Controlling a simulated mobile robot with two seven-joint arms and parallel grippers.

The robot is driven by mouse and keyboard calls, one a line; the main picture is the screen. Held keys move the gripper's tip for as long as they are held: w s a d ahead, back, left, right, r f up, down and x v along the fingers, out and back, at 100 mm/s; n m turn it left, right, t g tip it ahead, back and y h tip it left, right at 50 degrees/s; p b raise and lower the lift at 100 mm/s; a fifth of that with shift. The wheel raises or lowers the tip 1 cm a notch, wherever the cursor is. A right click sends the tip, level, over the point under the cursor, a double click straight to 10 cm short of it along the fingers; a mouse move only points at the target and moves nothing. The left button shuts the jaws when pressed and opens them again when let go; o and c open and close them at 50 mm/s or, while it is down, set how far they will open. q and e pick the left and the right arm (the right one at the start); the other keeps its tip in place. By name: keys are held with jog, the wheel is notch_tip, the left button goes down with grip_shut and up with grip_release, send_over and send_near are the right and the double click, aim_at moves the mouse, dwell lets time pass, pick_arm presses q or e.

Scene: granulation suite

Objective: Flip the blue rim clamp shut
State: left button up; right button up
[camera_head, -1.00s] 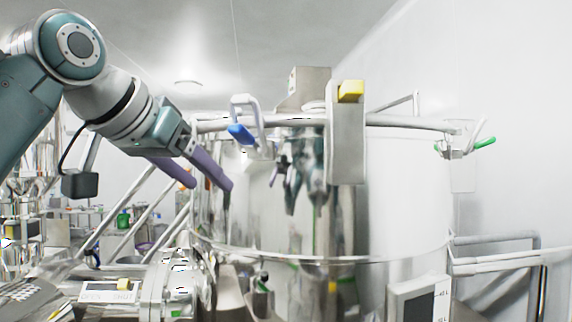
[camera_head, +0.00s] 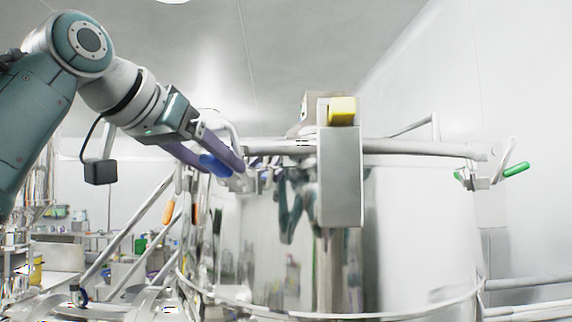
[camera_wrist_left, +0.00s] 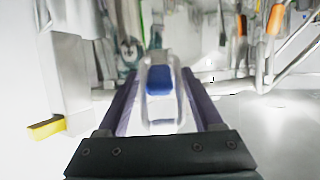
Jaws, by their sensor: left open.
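The blue rim clamp (camera_head: 216,165) is on the left part of the vessel's rim. Its pale looped lever stands up above the rim, with the blue grip on the left side. My left gripper (camera_head: 222,163) is open, its purple fingers reaching to either side of the blue grip. In the left wrist view the blue grip (camera_wrist_left: 159,81) lies between the two open fingers (camera_wrist_left: 159,76), with a gap visible on each side. The fingers hide part of the clamp's base in the head view. My right gripper is not in view.
The steel vessel's rim (camera_head: 400,148) runs to the right, where a green-grip clamp (camera_head: 514,169) stands raised. A grey box with a yellow top (camera_head: 342,112) rises at the rim's front. An orange grip (camera_head: 168,212) shows lower left.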

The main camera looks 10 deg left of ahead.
pick_arm(q)
jog(key=shift+c, duration=0.4)
grip_shut()
dwell(1.1)
